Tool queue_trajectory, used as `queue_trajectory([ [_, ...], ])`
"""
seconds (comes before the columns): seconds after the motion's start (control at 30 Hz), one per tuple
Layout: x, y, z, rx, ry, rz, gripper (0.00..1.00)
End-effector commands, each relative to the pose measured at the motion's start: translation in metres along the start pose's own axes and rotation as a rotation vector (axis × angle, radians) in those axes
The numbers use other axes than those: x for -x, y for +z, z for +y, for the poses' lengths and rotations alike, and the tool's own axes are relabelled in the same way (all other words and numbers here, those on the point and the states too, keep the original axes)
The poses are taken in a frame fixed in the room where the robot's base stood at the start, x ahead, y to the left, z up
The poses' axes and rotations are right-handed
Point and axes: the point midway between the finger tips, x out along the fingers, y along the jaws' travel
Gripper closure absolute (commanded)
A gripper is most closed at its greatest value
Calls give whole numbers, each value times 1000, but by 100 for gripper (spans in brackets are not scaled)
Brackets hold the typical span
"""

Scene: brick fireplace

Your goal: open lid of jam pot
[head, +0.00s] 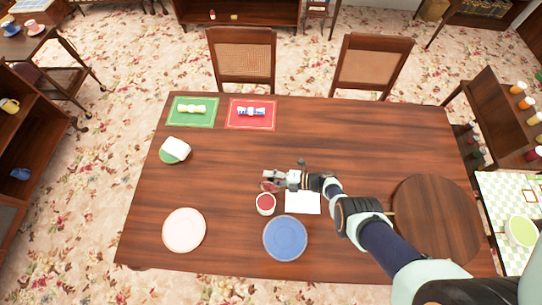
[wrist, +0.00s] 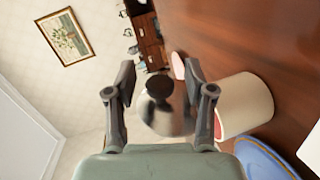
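The jam pot (head: 265,204) is a white cup with red at its top, standing near the front middle of the table. In the wrist view, the pot (wrist: 245,103) is right of my gripper, with red showing at its mouth. My gripper (head: 270,181) is just behind the pot in the head view. In the wrist view, my gripper (wrist: 160,90) has its fingers spread apart. A shiny, see-through lid-like piece (wrist: 168,118) with a dark knob shows between them, off the pot's mouth. I cannot tell whether a finger touches it.
A blue plate (head: 285,238) lies right of and in front of the pot. A pink plate (head: 184,230) is to the left. A white card (head: 303,203) lies under my arm. The table (head: 340,140) is clear behind my arm.

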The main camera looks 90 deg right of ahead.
Motion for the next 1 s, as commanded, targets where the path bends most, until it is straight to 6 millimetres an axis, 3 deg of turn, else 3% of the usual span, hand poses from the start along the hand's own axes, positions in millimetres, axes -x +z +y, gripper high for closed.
queue_trajectory([
  [0.27,1,0,0,1,0,-1,47],
  [0.43,12,1,0,3,4,-2,47],
  [0.57,32,0,0,3,1,-5,47],
  [0.8,95,1,0,0,1,-7,47],
  [1.0,118,0,0,0,0,-2,47],
])
